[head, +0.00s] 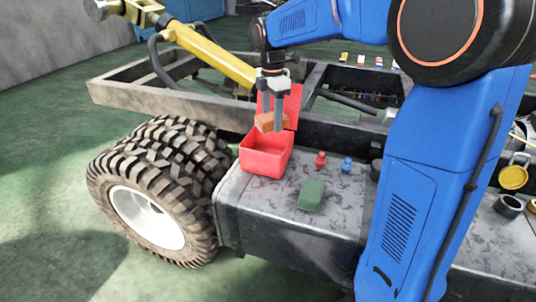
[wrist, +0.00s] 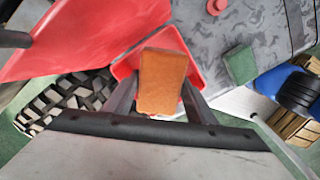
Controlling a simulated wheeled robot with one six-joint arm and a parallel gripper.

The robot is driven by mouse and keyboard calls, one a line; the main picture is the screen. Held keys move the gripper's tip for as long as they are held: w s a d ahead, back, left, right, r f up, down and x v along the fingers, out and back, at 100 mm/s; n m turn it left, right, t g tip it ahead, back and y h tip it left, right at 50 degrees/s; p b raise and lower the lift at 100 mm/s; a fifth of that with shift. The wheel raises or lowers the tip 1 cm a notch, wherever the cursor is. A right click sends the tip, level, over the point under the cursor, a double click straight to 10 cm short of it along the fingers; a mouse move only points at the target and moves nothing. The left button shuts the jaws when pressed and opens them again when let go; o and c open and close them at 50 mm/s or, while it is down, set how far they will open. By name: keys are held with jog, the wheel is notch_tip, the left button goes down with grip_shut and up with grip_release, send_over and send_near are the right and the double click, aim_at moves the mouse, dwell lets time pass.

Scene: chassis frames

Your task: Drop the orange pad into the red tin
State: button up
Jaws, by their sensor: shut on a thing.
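The orange pad (head: 265,122) is a small block held between the fingers of my gripper (head: 272,118). In the wrist view the pad (wrist: 161,80) sits between the two dark fingers of my gripper (wrist: 160,98). The red tin (head: 262,158) stands open on the grey metal surface, its lid raised at the back. The pad is above the tin's opening, apart from its floor as far as I can tell. In the wrist view the tin (wrist: 128,66) shows behind the pad, which hides much of its inside. My gripper is shut on the pad.
A green block (head: 311,196) lies right of the tin on the grey metal surface (head: 270,215). A red figure (head: 320,159) and a blue figure (head: 346,165) stand near it. A big tyre (head: 150,190) is at the left. Chassis rails (head: 150,103) run behind the tin.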

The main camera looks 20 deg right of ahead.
jog(key=shift+f, duration=0.1)
jog(key=o, duration=1.1)
notch_tip(320, 180, up, 17)
jog(key=shift+r, duration=0.2)
